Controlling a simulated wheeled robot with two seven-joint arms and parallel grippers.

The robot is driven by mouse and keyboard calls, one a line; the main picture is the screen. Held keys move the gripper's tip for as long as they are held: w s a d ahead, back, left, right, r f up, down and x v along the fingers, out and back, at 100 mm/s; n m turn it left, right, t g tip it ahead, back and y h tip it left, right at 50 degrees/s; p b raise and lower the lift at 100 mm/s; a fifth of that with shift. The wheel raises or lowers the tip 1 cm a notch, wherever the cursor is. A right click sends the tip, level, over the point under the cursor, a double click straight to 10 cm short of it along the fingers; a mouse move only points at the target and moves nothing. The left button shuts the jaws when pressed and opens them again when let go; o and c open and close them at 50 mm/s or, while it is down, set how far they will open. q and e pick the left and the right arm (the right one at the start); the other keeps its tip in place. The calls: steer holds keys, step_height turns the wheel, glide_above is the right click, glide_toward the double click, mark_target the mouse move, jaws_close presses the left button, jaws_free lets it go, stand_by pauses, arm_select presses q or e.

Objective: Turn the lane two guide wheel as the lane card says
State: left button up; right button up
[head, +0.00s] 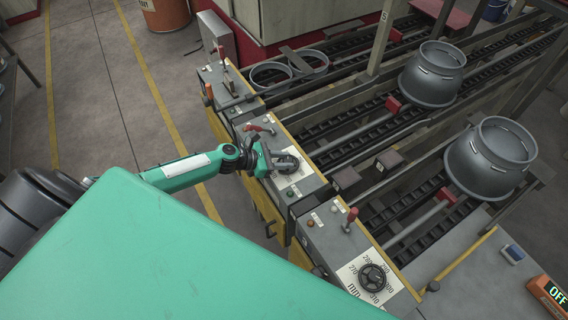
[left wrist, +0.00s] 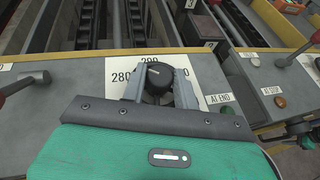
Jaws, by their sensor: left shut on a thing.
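The guide wheel (head: 288,163) is a dark round handwheel on the middle grey console, on a white card (head: 300,178). My left gripper (head: 280,160) reaches it from the left and is shut on it. In the left wrist view, the wheel (left wrist: 158,82) shows as a dark knob between the two grey fingers (left wrist: 158,92). The wheel's exact setting cannot be read. My right gripper is not in view.
A nearer console carries another handwheel (head: 374,278) on a numbered card and a red lever (head: 351,217). A red-handled lever (head: 259,128) stands beside the held wheel. Two grey cylinders (head: 433,75) (head: 490,157) sit on the lanes.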

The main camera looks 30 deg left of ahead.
mark_target(284, 159)
arm_select(q)
steer(key=m+g+h+b, duration=0.2)
steer(key=b, duration=0.1)
steer(key=m+g+h+b, duration=0.1)
steer(key=m+g+b, duration=0.1)
steer(key=shift+w+a+f, duration=0.2)
steer(key=shift+w, duration=0.15)
steer(key=shift+r+m+g+h+b, duration=0.2)
steer(key=shift+m+g+h+b, duration=0.2)
steer(key=shift+m+g+b, duration=0.95)
steer(key=o, duration=1)
steer(key=shift+r, duration=0.1)
step_height(284, 159, up, 20)
steer(key=b, duration=0.3)
